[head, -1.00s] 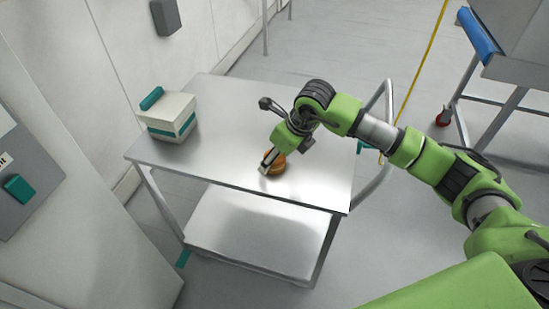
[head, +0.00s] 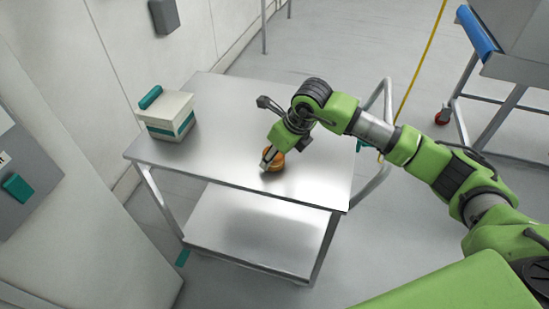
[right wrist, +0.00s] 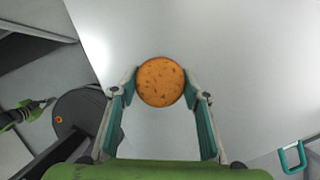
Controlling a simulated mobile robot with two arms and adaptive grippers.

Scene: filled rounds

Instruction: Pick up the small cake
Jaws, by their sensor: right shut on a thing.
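The small cake (head: 275,162) is round and orange-brown, on or just above the metal cart top (head: 225,150) near its front edge. In the right wrist view the cake (right wrist: 160,82) shows as a speckled disc between the fingertips. My right gripper (head: 270,160) reaches down to it from above. In the right wrist view the right gripper (right wrist: 160,92) has its fingers on both sides of the cake and is shut on it. Part of the cake is hidden behind a finger in the head view. My left gripper is not in view.
A white box with a teal band and teal handle (head: 168,115) stands at the cart's back left. A lower shelf (head: 255,230) is bare. A cart with a blue handle (head: 478,32) stands at the upper right. The middle of the cart top is clear.

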